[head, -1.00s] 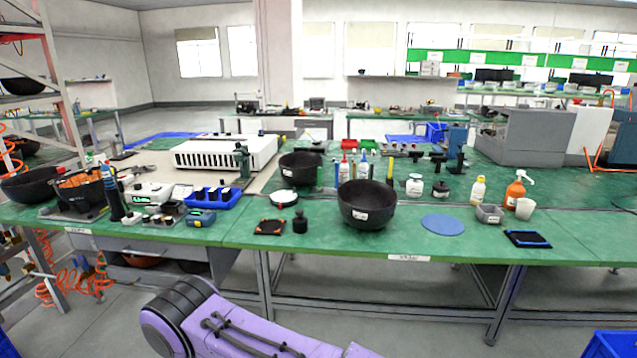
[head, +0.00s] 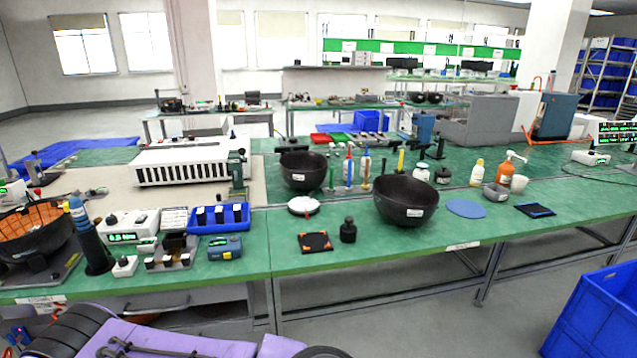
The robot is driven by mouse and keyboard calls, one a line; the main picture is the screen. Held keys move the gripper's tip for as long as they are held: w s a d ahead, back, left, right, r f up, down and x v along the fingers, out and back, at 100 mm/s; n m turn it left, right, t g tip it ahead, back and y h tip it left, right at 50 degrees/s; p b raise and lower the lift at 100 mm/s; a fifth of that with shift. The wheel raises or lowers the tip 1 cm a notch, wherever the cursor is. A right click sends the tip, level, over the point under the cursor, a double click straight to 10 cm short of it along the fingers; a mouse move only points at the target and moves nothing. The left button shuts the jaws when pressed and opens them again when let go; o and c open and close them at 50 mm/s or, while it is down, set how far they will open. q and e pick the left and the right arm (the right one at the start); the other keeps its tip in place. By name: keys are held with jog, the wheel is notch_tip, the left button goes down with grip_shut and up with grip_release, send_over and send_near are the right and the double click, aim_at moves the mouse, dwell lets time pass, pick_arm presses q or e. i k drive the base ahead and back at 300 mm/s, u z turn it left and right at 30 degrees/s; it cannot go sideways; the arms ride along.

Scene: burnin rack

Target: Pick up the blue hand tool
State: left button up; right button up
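A blue-topped hand tool (head: 78,212) stands upright, slightly tilted, in a black holder (head: 97,253) at the left end of the green workbench (head: 375,248). It is beside a dark bowl with orange contents (head: 30,235). A small blue-teal device with a yellow part (head: 225,247) lies on the bench further right, in front of a blue tray; I cannot tell exactly what it is. A purple arm link of mine crosses the bottom left of the head view, below the bench edge. Neither of my grippers shows.
A white box with a green display (head: 128,228) and a blue tray (head: 218,230) stand near the tool. Black bowls (head: 405,203) and bottles stand further right. A blue crate (head: 590,320) is on the floor at the lower right. The bench's front right strip is mostly clear.

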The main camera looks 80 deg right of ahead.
aim_at(348, 188)
jog(key=z, duration=2)
